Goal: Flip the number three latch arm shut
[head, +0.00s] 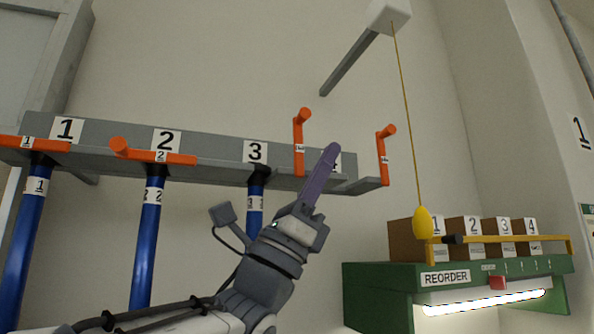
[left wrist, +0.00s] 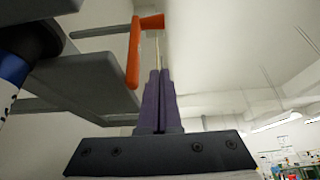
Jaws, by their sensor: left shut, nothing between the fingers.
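The number three latch arm (head: 299,145) is orange and stands upright at the front of the grey rack, its knob at the top. My left gripper (head: 331,150) is shut and empty, its purple fingers pointing up just right of that arm in the head view. In the left wrist view an upright orange arm (left wrist: 132,52), apparently number three, stands just left of the shut fingertips (left wrist: 159,73); I cannot tell whether they touch. The number three plate (head: 255,151) sits above a blue rod (head: 255,205), partly hidden by my gripper. My right gripper is not in view.
Latch arms one (head: 60,147) and two (head: 178,158) lie level across their rods. Latch arm four (head: 383,158) stands upright at right. A yellow pull (head: 423,222) hangs on a cord above the green reorder shelf (head: 385,275) with several boxes.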

